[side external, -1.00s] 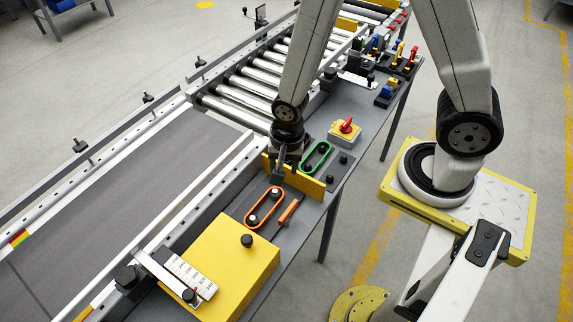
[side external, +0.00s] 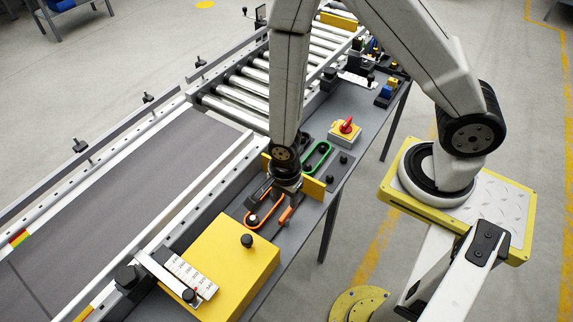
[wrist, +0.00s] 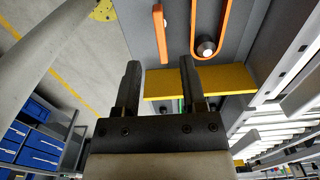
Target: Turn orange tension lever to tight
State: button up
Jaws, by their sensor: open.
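The orange tension lever (side external: 285,216) is a short slim bar beside the orange belt loop (side external: 253,222) on the grey table. My gripper (side external: 287,199) is above the lever's far end and partly hides the lever and loop. In the wrist view the lever (wrist: 160,34) lies ahead of my gripper (wrist: 160,64), roughly in line with the gap between its fingers. The loop (wrist: 194,32) runs to its right around a dark pulley. The fingers are apart with nothing between them, and they do not appear to touch the lever. No tight mark is readable.
An upright yellow plate (wrist: 215,80) stands close to the fingers, between the orange loop and the green loop (side external: 318,153). A yellow box (side external: 228,262) with a black knob is at the near side. A red-knobbed switch (side external: 346,128) and the conveyor (side external: 130,190) flank the area.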

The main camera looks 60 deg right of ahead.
aim_at(285, 214)
jog(key=shift+f, duration=3.75)
grip_shut()
